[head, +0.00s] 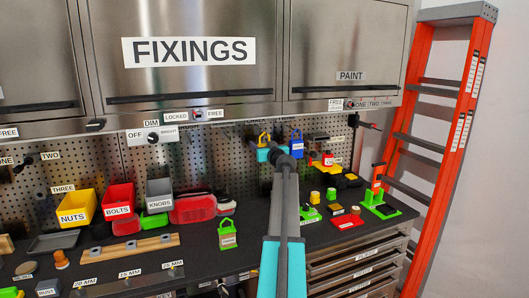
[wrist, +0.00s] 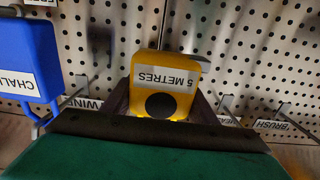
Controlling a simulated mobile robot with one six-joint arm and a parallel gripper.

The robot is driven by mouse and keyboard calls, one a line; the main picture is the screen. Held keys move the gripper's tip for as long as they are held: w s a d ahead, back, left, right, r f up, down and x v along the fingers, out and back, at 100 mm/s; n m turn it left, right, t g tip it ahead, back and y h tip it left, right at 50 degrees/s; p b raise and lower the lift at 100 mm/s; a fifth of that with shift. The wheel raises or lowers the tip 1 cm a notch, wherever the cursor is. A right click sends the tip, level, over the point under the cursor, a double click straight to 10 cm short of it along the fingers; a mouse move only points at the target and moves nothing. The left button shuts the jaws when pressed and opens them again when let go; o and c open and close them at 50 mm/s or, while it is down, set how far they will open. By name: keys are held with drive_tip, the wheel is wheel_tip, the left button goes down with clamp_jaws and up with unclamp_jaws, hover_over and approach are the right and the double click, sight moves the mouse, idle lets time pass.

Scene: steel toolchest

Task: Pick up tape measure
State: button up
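The tape measure is a yellow case with a white "5 METRES" label and a black disc. It is at the middle of the wrist view (wrist: 160,62), in front of the pegboard. A yellow item at the pegboard in the head view (head: 264,138) appears to be the same one. My gripper (wrist: 160,112) is right at it, with dark finger parts showing at both sides of its lower half. The fingertips are partly hidden, so I cannot tell whether they press on it. In the head view my gripper (head: 270,154) is small and partly hidden by my arm.
A blue chalk item (wrist: 22,55) hangs close beside the tape measure; it also shows in the head view (head: 297,143). Metal pegs stick out from the pegboard (wrist: 265,50). Below are the worktop (head: 205,258) with bins and a green padlock-shaped item (head: 228,236).

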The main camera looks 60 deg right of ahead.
drive_tip(key=shift+r, duration=0.2)
drive_tip(key=shift+r+b+v, duration=0.2)
drive_tip(key=shift+b+v, duration=0.85)
drive_tip(key=shift+v, duration=1.95)
drive_tip(key=shift+r+b+v, duration=0.2)
drive_tip(key=shift+b+v, duration=0.85)
drive_tip(key=shift+v, duration=1.95)
drive_tip(key=shift+r+b+v, duration=0.25)
drive_tip(key=shift+b+v, duration=0.8)
drive_tip(key=shift+v, duration=1.9)
drive_tip(key=shift+a+r, duration=0.1)
drive_tip(key=shift+r, duration=0.05)
